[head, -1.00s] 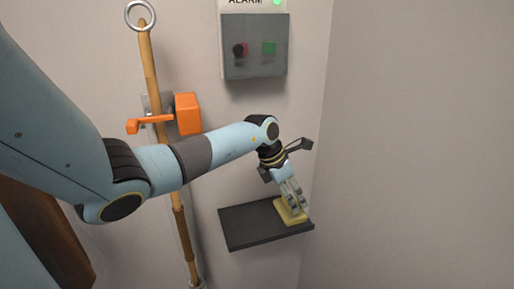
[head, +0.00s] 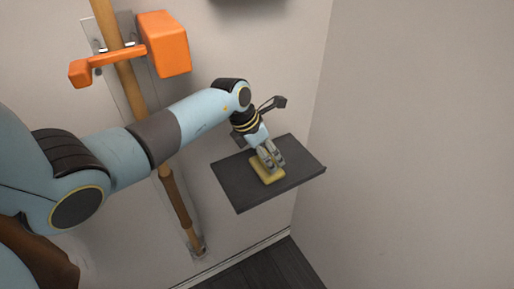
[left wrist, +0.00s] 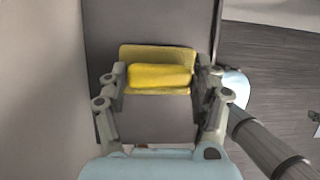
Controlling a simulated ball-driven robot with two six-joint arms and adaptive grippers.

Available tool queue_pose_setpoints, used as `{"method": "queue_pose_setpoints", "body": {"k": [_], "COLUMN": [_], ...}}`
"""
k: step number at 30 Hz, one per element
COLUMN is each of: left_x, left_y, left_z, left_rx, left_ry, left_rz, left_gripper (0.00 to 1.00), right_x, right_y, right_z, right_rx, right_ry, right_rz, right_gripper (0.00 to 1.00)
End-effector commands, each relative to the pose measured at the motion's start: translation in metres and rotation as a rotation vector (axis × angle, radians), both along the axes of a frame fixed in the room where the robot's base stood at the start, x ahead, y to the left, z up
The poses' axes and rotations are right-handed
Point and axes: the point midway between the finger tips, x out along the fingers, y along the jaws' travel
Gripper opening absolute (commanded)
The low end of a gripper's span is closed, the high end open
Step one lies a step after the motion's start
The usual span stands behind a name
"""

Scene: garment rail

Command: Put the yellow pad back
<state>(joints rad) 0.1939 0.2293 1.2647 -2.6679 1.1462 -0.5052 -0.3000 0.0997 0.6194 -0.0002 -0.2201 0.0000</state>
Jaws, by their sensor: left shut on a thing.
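The yellow pad (head: 266,176) is at the dark grey shelf (head: 236,192) on the wall, near the middle of its top. My left gripper (head: 270,162) comes down on it from above and is shut on it. In the left wrist view the pad (left wrist: 158,76) has a raised grip along its middle, with one finger of the left gripper (left wrist: 160,80) at each end of that grip. The shelf (left wrist: 120,30) shows dark behind and below it. Whether the pad's underside touches the shelf is hard to tell. My right gripper does not show.
A wooden pole (head: 122,75) stands against the wall at the left, with an orange lever and block (head: 165,42) beside it. A bare wall (head: 420,120) rises close to the shelf's right. The dark floor (head: 262,268) shows below. Shelf surface is free around the pad.

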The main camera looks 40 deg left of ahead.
Motion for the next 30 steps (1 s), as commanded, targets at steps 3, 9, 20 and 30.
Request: {"method": "queue_pose_setpoints", "body": {"k": [3,9,20,30], "left_x": [0.000,-0.001,-0.001,-0.017], "left_y": [0.000,0.000,0.000,0.011], "left_z": [-0.001,-0.001,0.002,0.048], "left_rx": [0.002,0.001,0.001,0.004], "left_ry": [0.000,0.001,-0.002,-0.003], "left_rz": [0.000,0.000,0.001,-0.001], "left_gripper": [0.24,0.82,0.88,0.88], "right_x": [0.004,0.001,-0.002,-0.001], "right_y": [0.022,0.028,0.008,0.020], "right_z": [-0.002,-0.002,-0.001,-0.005], "right_rx": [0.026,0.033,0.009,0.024], "right_ry": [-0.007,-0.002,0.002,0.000], "right_rz": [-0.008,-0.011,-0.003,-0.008], "right_gripper": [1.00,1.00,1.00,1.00]}}
